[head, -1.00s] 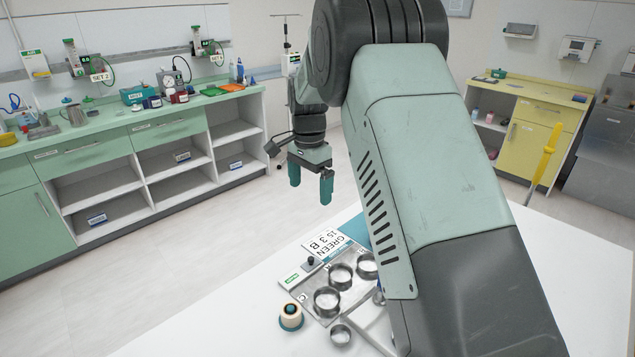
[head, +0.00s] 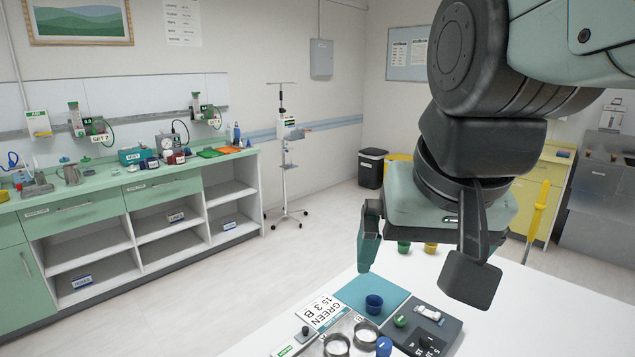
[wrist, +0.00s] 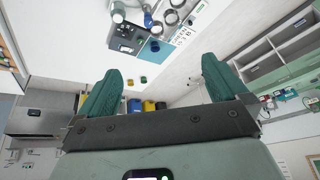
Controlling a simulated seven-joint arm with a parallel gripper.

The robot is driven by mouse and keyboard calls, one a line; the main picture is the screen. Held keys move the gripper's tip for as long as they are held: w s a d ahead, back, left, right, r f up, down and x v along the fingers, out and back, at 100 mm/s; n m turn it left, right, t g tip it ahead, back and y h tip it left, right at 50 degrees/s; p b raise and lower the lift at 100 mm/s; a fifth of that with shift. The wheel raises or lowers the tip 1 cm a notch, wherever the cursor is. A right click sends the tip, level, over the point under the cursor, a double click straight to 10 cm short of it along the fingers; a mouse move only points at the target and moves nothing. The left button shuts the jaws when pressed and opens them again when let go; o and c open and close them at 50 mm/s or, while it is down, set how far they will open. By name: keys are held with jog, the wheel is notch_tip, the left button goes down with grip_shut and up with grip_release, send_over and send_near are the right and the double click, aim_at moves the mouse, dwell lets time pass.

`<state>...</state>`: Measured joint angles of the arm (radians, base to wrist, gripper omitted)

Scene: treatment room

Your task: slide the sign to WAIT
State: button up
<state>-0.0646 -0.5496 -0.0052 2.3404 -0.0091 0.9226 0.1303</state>
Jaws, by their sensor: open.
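A small plate with a green-and-white label (head: 287,349) and a black knob (head: 305,331) shows at the bottom edge of the head view; it may be the sliding sign, but its wording is too small to read and part is cut off. No word WAIT is readable. My gripper (wrist: 162,66) is open and empty in the wrist view, its two green fingers spread wide. In the head view it hangs above the table's far side, right of the plate and well apart from it; one finger is largely hidden behind my wrist camera.
A white card reading GREEN 15 3 B (head: 320,313) lies by a blue mat (head: 356,289) with a blue cup (head: 374,304). A dark box (head: 442,327) with a green knob and white switch is right of it. Metal rings (head: 337,345) stand nearby. A yellow-handled tool (head: 538,212) stands upright at right.

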jog(key=shift+n+t, duration=0.4)
jog(key=shift+n, duration=0.1)
jog(key=s, duration=0.2)
jog(key=s+f, duration=0.1)
jog(key=s, duration=0.1)
jog(key=shift+d+f, duration=0.1)
jog(key=shift+d, duration=0.25)
jog(key=shift+s+f, duration=0.2)
jog(key=shift+s, duration=0.1)
jog(key=shift+c, duration=1)
jog(key=shift+w, duration=0.2)
jog(key=shift+c, duration=1.2)
jog(key=shift+g, duration=0.8)
jog(key=w, duration=0.3)
jog(key=w+a, duration=0.1)
jog(key=w, duration=0.3)
jog(key=w+a, duration=0.1)
jog(key=w, duration=0.3)
jog(key=shift+w+a+r, duration=0.1)
jog(key=shift+w+r, duration=0.05)
jog(key=shift+r, duration=0.05)
jog(key=c, duration=0.6)
jog(key=g, duration=0.4)
send_over(305, 328)
notch_tip(305, 328, down, 31)
notch_tip(305, 328, down, 11)
jog(key=shift+f, duration=0.1)
